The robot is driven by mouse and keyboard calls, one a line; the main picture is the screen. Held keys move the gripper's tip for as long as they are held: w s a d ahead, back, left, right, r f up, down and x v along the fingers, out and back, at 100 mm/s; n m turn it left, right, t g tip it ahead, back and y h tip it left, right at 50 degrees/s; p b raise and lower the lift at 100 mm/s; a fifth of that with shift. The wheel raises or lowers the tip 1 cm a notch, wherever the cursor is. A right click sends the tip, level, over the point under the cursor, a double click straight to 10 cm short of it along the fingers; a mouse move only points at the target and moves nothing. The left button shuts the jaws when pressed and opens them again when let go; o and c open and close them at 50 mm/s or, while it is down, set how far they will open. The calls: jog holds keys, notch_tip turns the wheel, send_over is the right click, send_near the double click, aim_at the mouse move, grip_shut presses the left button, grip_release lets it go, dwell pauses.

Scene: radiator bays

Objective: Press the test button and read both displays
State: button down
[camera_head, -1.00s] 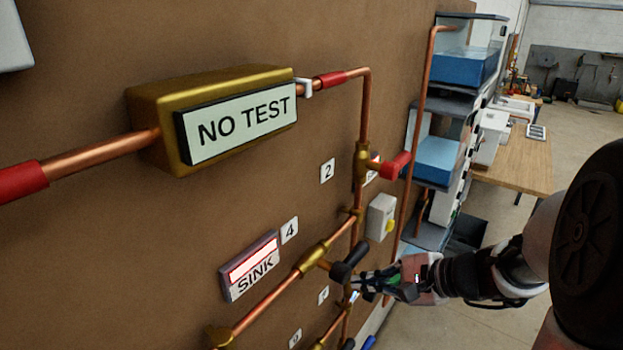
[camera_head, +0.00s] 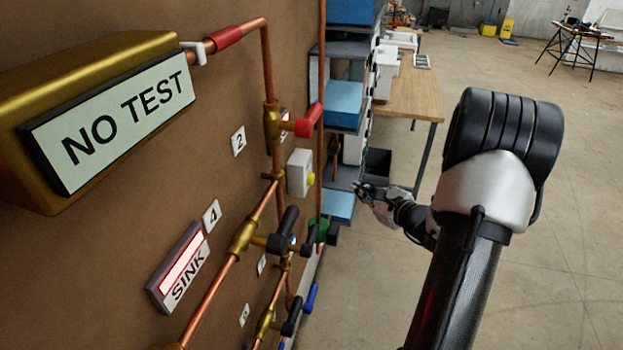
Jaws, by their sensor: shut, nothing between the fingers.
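A display reading "NO TEST" (camera_head: 115,113) sits on a brass box on the brown wall at the upper left. A second display, lit red and labelled "SINK" (camera_head: 180,268), is lower on the wall beside tag 4. A white box with a yellow button (camera_head: 311,179) is mounted on the wall near the pipes; I take it for the test button. My gripper (camera_head: 358,188) is shut and empty, to the right of the yellow button and apart from it in the picture. How far it is in depth I cannot tell.
Copper pipes carry a red valve handle (camera_head: 309,121), a black handle (camera_head: 285,229), a green one (camera_head: 322,230) and a blue one (camera_head: 311,298). Shelves with blue bins (camera_head: 344,104) and a wooden table (camera_head: 412,92) stand behind. Open floor lies to the right.

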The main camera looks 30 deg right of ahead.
aim_at(310, 179)
jog(key=shift+a, duration=0.1)
jog(key=w+a+b, duration=0.1)
jog(key=w+a, duration=0.4)
jog(key=w, duration=0.1)
jog(key=shift+w+a, duration=0.35)
jog(key=shift+w, duration=0.1)
dwell(1.3)
jog(key=shift+w+a+b, duration=0.25)
jog(key=shift+b, duration=0.15)
jog(key=shift+w+a+b, duration=0.3)
jog(key=shift+w+a, duration=0.05)
jog(key=shift+w, duration=0.05)
dwell(0.8)
jog(key=shift+s+d, duration=0.6)
jog(key=shift+s, duration=0.15)
